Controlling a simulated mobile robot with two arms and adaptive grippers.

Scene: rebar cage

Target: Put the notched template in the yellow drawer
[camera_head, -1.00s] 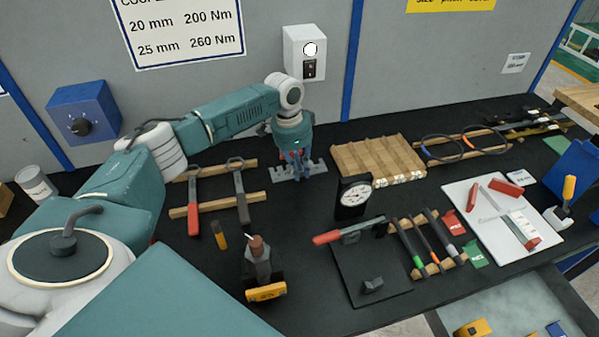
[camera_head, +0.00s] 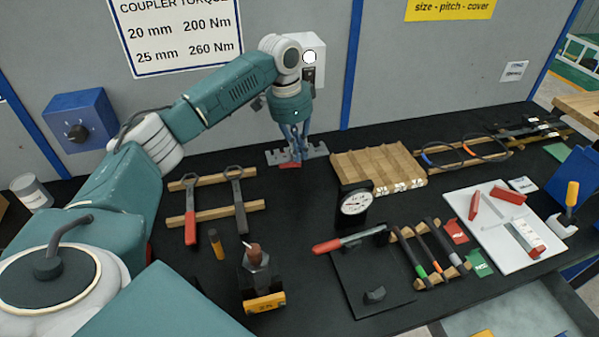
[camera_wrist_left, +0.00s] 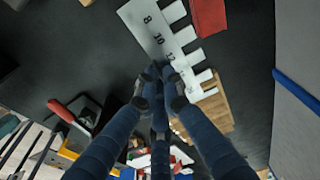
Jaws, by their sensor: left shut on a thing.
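The notched template (camera_head: 316,151) is a grey comb-like plate near the back of the bench in the head view. In the left wrist view the template (camera_wrist_left: 150,30) shows the numbers 8, 10 and 12 and a row of teeth. My left gripper (camera_head: 294,156) points down and is shut on the template, which appears raised off the bench. The gripper (camera_wrist_left: 160,75) grips it in the wrist view too. An open drawer (camera_head: 520,308) shows partly at the lower right; I cannot tell whether it is the yellow one. My right gripper is out of view.
A red piece (camera_head: 289,165) lies below the template. A slotted wooden block (camera_head: 375,165) is to its right, and wrenches on a wooden rack (camera_head: 215,212) are to its left. A dial gauge (camera_head: 354,203) and a white board (camera_head: 505,225) stand between the template and the drawer.

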